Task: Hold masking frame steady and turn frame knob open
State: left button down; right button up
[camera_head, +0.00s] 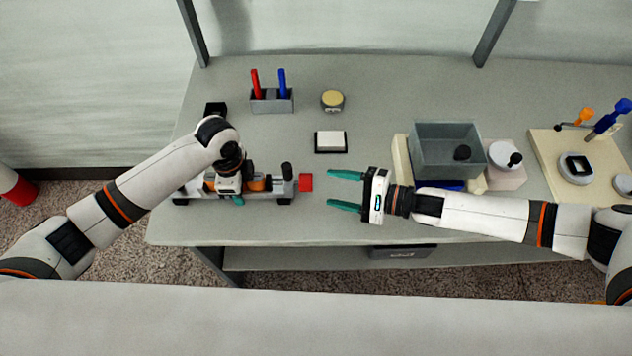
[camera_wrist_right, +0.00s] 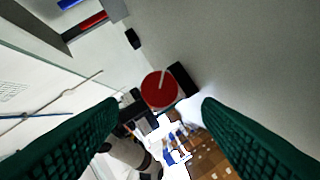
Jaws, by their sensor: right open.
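The masking frame (camera_head: 268,197) is a long grey and black fixture with orange parts at the left of the table. Its red knob (camera_head: 306,182) sticks out at the frame's right end. In the right wrist view the knob (camera_wrist_right: 160,89) is a round red face with a pale line across it. My left gripper (camera_head: 237,200) points down onto the frame; its arm hides much of it, and I cannot tell how far its jaws are closed. My right gripper (camera_head: 345,190) is open and empty, its teal fingers pointing at the knob with a gap between them.
A holder (camera_head: 272,101) with a red and a blue tool stands behind the frame. A yellow-topped round pot (camera_head: 332,100) and a white-topped block (camera_head: 330,141) stand mid-table. A grey bin (camera_head: 447,132) stands behind my right arm. A beige board (camera_head: 592,150) holds tools at the right.

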jog(key=x, duration=0.5)
jog(key=shift+w+a, duration=0.15)
jog(key=shift+a, duration=0.15)
jog(key=c, duration=1)
jog(key=shift+f+n+t+y, duration=0.2)
jog(key=shift+n+t+y, duration=0.3)
jog(key=shift+n, duration=0.8)
jog(key=o, duration=1)
jog(key=v, duration=1.2)
